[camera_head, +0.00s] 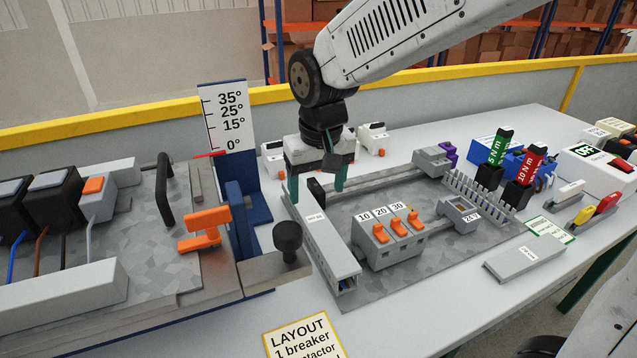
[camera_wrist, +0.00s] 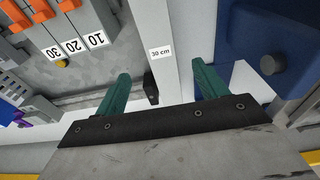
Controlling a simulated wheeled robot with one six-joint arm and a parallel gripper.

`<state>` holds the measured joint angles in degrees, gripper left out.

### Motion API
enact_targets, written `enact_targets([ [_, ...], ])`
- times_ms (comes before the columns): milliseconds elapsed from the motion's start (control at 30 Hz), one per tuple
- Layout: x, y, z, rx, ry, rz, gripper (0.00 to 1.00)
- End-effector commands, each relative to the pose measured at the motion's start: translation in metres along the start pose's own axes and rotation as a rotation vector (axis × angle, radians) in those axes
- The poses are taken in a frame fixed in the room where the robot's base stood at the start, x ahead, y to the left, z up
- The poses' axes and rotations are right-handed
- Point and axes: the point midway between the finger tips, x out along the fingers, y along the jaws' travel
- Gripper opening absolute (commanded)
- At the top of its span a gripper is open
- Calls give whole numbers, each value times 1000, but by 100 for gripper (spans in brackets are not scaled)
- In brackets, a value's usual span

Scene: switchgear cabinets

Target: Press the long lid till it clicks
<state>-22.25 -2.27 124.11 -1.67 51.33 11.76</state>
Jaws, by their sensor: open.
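The long grey lid (camera_head: 328,240), labelled 30 cm in the wrist view (camera_wrist: 172,22), lies along the top of a wire duct on the left side of the grey mounting plate. The duct's near end (camera_head: 346,285) is open and shows wires inside. I cannot tell whether the lid is fully seated. My gripper (camera_head: 318,190) points down over the lid's far end, open and empty. In the wrist view my gripper (camera_wrist: 161,80) has one green finger on either side of the lid's line. Contact with the lid cannot be told. A small black piece (camera_wrist: 151,88) sits between the fingers.
Orange-switched breakers (camera_head: 393,238) stand right of the duct. A blue bracket (camera_head: 238,215) with an angle scale (camera_head: 229,120) and a black knob (camera_head: 288,238) stand close on the left. A shorter loose lid (camera_head: 525,262) lies on the table. Torque drivers (camera_head: 527,165) stand at right.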

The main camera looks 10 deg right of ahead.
Motion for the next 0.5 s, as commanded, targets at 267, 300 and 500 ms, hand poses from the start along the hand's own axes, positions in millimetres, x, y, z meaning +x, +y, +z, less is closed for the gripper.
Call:
enact_targets([
  [267, 37, -1, 0, -1, -4, 1, 72],
  [300, 43, -1, 0, -1, -5, 1, 72],
  [500, 68, -1, 0, 0, -4, 1, 72],
])
